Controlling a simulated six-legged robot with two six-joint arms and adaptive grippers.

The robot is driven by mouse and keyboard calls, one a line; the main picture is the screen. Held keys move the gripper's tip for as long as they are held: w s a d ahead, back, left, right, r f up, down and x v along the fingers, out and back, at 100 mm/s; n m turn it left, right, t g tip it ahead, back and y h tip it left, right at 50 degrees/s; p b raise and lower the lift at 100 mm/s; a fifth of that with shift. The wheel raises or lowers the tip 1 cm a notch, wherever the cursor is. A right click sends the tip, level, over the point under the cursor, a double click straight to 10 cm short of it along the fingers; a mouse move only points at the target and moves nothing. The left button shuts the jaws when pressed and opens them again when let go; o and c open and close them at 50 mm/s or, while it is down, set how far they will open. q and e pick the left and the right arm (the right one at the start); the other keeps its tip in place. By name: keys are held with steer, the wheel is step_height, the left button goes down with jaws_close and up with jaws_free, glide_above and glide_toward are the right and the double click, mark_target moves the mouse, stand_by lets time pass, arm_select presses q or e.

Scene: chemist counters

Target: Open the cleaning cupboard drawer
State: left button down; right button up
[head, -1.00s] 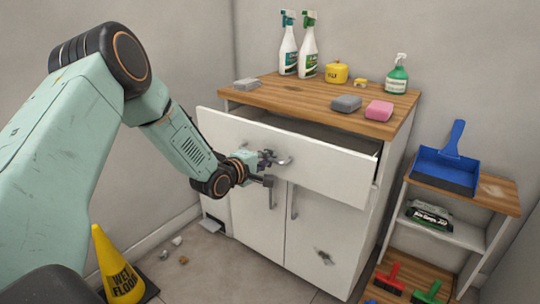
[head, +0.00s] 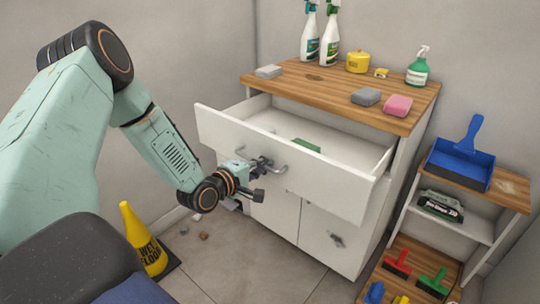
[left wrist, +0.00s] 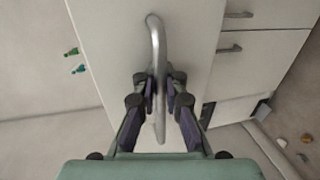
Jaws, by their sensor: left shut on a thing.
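The cleaning cupboard (head: 340,239) is white with a wooden top, and its drawer (head: 330,183) stands well out from the body in the head view. A green item (head: 306,146) shows inside the drawer. The drawer's curved metal handle (head: 281,168) is on its front. My left gripper (head: 262,175) is at the handle. In the left wrist view, the fingers of the left gripper (left wrist: 160,90) are on both sides of the handle (left wrist: 158,50), shut on it. My right gripper is not in view.
Spray bottles (head: 331,42), sponges (head: 398,105) and a yellow pot (head: 358,62) stand on the cupboard top. A yellow wet-floor sign (head: 143,240) stands at the lower left. A low shelf unit (head: 505,192) with a blue dustpan (head: 462,158) is at the right.

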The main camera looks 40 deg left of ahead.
arm_select(q)
steer(key=shift+s+r, duration=0.1)
steer(key=shift+s, duration=0.2)
steer(key=c, duration=1.7)
jaws_free()
